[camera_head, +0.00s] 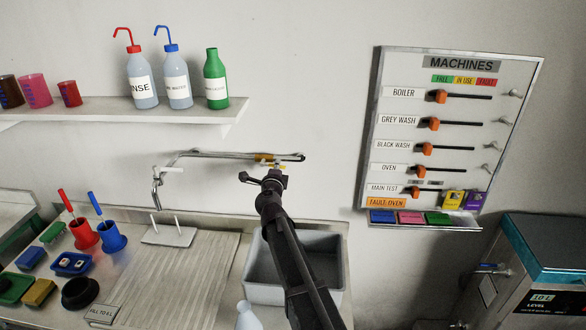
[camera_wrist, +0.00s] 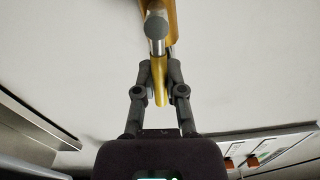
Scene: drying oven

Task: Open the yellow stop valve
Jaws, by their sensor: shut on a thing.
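The yellow stop valve (camera_head: 264,157) sits on the thin grey wall pipe (camera_head: 215,153) above the sink, near the pipe's right end. In the wrist view, its orange-yellow body shows at the top (camera_wrist: 171,22), beside a grey round end. Its yellow lever (camera_wrist: 160,88) points down between my fingers. My gripper (camera_head: 275,175) is just below the valve in the head view. In the wrist view, my gripper (camera_wrist: 159,72) is shut on the lever, with one finger on each side. My gripper partly hides the valve in the head view.
The grey sink (camera_head: 263,288) is below my arm. A shelf (camera_head: 200,117) with bottles and cups is at the upper left. The machines board (camera_head: 385,140) hangs at the right, above a blue-topped machine (camera_head: 550,245). The wall around the valve is clear.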

